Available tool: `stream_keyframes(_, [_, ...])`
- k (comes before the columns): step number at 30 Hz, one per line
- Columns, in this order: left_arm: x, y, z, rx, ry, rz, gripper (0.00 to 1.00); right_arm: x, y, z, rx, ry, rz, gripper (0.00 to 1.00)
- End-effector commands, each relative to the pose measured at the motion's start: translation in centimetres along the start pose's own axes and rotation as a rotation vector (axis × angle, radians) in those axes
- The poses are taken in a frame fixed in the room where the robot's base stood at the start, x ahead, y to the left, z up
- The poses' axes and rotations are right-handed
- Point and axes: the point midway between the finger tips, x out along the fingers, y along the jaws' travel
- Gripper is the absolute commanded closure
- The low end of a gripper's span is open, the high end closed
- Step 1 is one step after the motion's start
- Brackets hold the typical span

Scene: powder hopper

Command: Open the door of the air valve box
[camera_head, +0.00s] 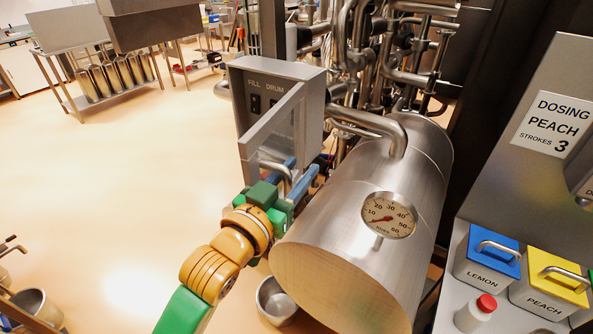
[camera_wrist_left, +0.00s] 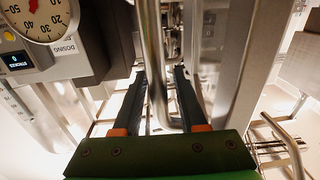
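The air valve box (camera_head: 290,78) is a grey metal box marked FILL and DRUM, left of the big steel drum. Its door (camera_head: 273,133) is a pale panel standing ajar, swung out at an angle, with switches visible behind it. The door's bar handle (camera_head: 275,168) is low on the door. My left gripper (camera_head: 300,176) is at this handle, its blue fingers partly hiding it. In the left wrist view, the two dark fingers (camera_wrist_left: 160,76) stand apart, with a bent metal bar (camera_wrist_left: 154,45) running between them. I cannot tell whether they touch it. My right gripper is not in view.
The steel drum (camera_head: 345,230) with a dial gauge (camera_head: 388,216) is close on the right of my left arm. Pipes (camera_head: 395,60) crowd behind the box. A steel bowl (camera_head: 276,300) is below. The floor (camera_head: 140,170) to the left is open.

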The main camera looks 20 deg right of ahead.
Motion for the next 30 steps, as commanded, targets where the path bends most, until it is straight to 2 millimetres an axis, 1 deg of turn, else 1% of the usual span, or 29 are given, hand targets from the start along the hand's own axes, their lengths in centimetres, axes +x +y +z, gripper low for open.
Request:
stream_keyframes(8, [0.0, 0.0, 0.1, 0.0, -0.001, 0.0, 0.51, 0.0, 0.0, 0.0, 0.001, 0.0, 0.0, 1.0])
stream_keyframes(11, [-0.4, 0.0, 0.1, 0.0, 0.0, 0.0, 0.51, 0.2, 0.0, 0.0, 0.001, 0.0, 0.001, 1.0])
stream_keyframes(14, [-1.5, -0.1, 0.3, -0.001, 0.001, 0.0, 0.51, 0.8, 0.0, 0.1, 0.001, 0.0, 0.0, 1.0])
stream_keyframes(18, [-3.8, -0.1, 0.4, 0.0, 0.0, 0.0, 0.51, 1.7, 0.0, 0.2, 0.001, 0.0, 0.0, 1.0])
stream_keyframes(22, [-5.6, -0.1, 0.3, 0.0, -0.001, -0.001, 0.51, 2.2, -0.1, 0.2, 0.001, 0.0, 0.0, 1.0])
stream_keyframes(25, [-6.5, -0.1, 0.2, -0.001, -0.002, 0.0, 0.51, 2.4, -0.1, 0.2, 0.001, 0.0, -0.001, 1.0])
stream_keyframes(30, [-7.0, 0.0, 0.1, -0.001, -0.002, 0.001, 0.51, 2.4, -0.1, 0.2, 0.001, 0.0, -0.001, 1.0])
